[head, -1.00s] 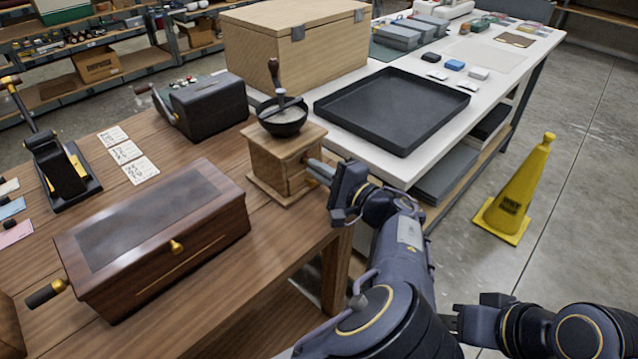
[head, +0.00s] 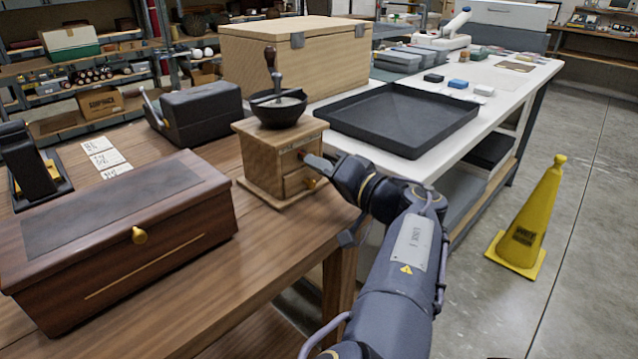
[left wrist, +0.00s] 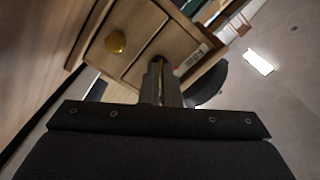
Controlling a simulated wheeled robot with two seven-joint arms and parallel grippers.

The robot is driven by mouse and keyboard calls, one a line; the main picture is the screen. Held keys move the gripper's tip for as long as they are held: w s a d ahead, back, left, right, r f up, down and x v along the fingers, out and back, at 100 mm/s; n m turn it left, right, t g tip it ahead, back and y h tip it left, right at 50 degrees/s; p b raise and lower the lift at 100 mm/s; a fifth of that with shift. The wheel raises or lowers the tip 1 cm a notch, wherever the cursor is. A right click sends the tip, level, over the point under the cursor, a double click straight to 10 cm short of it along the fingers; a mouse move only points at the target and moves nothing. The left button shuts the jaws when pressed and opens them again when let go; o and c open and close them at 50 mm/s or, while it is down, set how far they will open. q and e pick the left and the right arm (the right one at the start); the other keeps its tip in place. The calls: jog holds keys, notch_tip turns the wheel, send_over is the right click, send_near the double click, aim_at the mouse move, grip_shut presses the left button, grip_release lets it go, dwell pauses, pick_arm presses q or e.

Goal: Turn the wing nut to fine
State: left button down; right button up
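The wooden grinder (head: 268,160) stands at the table's right corner, with a black bowl (head: 280,110) and a crank (head: 270,62) on top. Its drawer has a brass knob (head: 311,183), which also shows in the left wrist view (left wrist: 115,42). My left gripper (head: 308,161) is at the grinder's front, above and beside the knob. In the left wrist view its fingers (left wrist: 162,72) are close together, tips at the front face, with a little brass at them. The wing nut is mostly hidden by the fingers. A small label (left wrist: 197,56) shows right of them, unreadable. My right gripper is out of view.
A dark wooden chest (head: 120,230) fills the table's left front. A black box with a crank (head: 195,110) and white cards (head: 103,155) lie behind. A black tray (head: 400,120) sits on the white table close to my left arm. A yellow cone (head: 530,222) stands on the floor.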

pick_arm(q)
jog(key=shift+f+n+b, duration=0.2)
jog(key=shift+n+b, duration=0.9)
jog(key=shift+b, duration=0.05)
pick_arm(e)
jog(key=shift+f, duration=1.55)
pick_arm(q)
jog(key=c, duration=1.6)
grip_release()
jog(key=shift+r, duration=0.1)
jog(key=shift+c, duration=0.2)
jog(key=shift+s+d, duration=0.1)
jog(key=p+v, duration=0.1)
jog(key=v, duration=0.6)
jog(key=shift+s+d, duration=0.2)
jog(key=shift+d, duration=0.05)
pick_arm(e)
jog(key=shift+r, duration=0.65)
pick_arm(q)
jog(key=shift+s, duration=0.1)
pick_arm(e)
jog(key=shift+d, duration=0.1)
